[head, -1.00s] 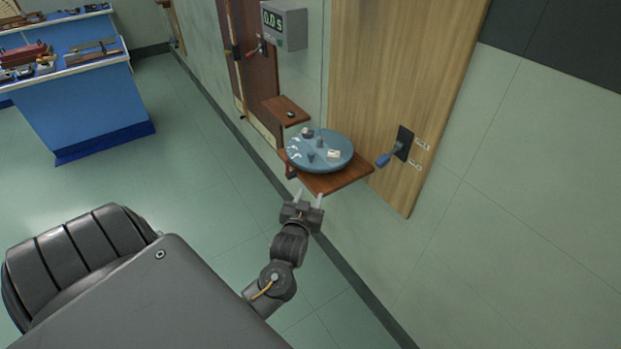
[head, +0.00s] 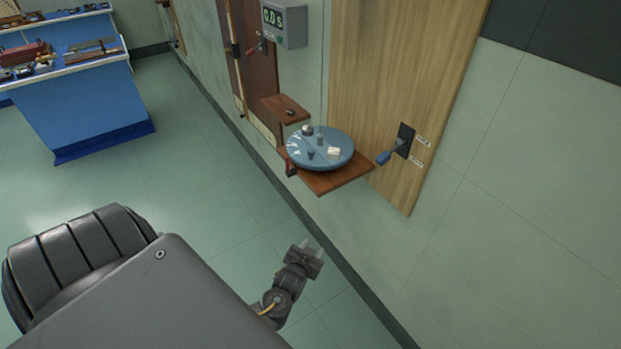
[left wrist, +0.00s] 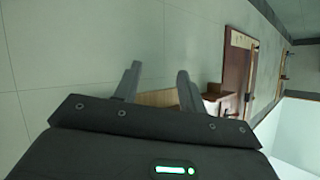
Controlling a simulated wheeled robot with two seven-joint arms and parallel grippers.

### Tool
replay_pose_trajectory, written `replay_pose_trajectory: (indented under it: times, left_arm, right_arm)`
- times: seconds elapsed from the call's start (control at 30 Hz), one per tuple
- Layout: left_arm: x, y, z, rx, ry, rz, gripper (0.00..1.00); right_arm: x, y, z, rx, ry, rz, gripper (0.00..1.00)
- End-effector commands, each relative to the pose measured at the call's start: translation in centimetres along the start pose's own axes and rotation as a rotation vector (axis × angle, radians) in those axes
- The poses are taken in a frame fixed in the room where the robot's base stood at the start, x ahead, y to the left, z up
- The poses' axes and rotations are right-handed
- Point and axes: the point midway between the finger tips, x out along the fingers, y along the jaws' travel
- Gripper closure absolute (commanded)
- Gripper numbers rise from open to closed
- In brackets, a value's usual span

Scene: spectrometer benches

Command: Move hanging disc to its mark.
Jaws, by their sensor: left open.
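No disc that clearly hangs can be made out. A round blue-grey disc (head: 338,161) with several small pieces on it lies on a brown wooden shelf (head: 346,184) on the wall. My left gripper (head: 312,246) is open and empty, below and apart from the shelf, over the floor. Its two fingers also show in the left wrist view (left wrist: 157,78), spread apart with nothing between them. My right gripper is not in view.
A grey timer (head: 285,26) reads 0.0 s beside a dark wooden panel (head: 248,70). A blue-handled lever (head: 384,158) sits on a pale wooden board (head: 385,70). A blue bench (head: 95,105) stands far left. The green floor between is clear.

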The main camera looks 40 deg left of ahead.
Motion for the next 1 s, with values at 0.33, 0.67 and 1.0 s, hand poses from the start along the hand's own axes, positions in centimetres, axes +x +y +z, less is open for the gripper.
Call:
replay_pose_trajectory:
  times: [0.33, 0.67, 1.0]
  left_arm:
    - [0.1, 0.8, 2.6, 0.021, -0.044, 0.022, 0.59]
    - [0.1, 0.9, 2.9, 0.023, -0.049, 0.024, 0.67]
    - [-5.6, 5.2, 25.4, 0.176, -0.456, 0.217, 1.0]
  right_arm:
    - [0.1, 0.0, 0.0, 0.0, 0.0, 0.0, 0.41]
    - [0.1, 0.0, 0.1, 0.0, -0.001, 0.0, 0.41]
    - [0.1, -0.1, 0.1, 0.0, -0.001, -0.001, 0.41]
